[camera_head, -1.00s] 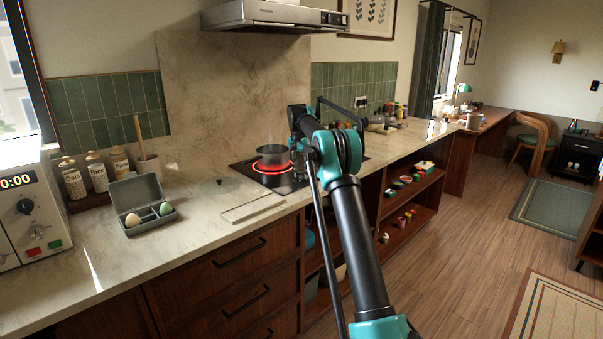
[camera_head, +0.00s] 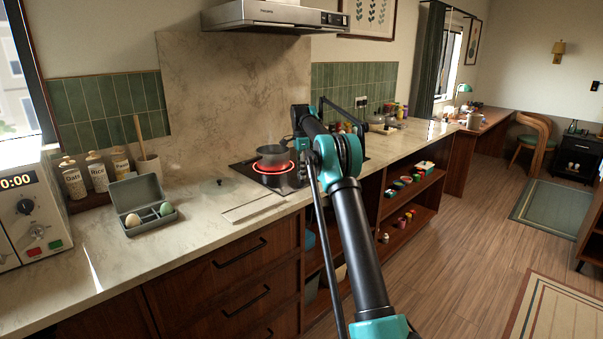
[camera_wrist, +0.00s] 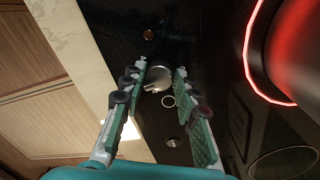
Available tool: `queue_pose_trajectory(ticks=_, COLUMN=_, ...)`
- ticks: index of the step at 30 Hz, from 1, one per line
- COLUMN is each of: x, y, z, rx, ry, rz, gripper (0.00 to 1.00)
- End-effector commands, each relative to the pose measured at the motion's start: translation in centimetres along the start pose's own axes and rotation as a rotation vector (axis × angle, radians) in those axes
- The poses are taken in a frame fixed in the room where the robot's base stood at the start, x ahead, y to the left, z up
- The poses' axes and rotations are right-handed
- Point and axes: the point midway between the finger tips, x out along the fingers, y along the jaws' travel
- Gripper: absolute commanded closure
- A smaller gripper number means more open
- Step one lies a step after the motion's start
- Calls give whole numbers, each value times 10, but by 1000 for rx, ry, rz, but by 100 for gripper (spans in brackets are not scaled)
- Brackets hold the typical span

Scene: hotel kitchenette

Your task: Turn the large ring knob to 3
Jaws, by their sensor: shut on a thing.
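In the wrist view my gripper (camera_wrist: 161,68) has its two fingers on either side of a round, silvery knob (camera_wrist: 157,80) on the black hob. It is shut on this knob. Any numbers around the knob are too small to read. The large cooking ring (camera_wrist: 247,62) glows red at the right.
Other knobs (camera_wrist: 148,35) (camera_wrist: 173,142) sit in line on the hob's dark strip. The pale counter edge (camera_wrist: 92,45) runs along the left. A board (camera_head: 253,207) and a grey egg box (camera_head: 137,193) lie on the counter. The range hood (camera_head: 270,17) hangs above.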

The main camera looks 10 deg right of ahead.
Motion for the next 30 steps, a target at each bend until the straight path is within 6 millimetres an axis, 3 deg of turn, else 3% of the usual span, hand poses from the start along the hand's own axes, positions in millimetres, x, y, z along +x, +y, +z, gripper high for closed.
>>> queue_pose_trajectory(ticks=22, x=-1, y=-1, z=0, rx=93, ry=-7, rz=-4, gripper=99)
queue_pose_trajectory(ticks=23, x=-1, y=-1, z=0, rx=93, ry=-7, rz=-4, gripper=69)
queue_pose_trajectory(ticks=27, x=0, y=-1, z=0, rx=93, ry=-7, rz=-3, gripper=52)
queue_pose_trajectory(ticks=30, x=0, y=-1, z=0, rx=92, ry=-7, rz=-2, gripper=49)
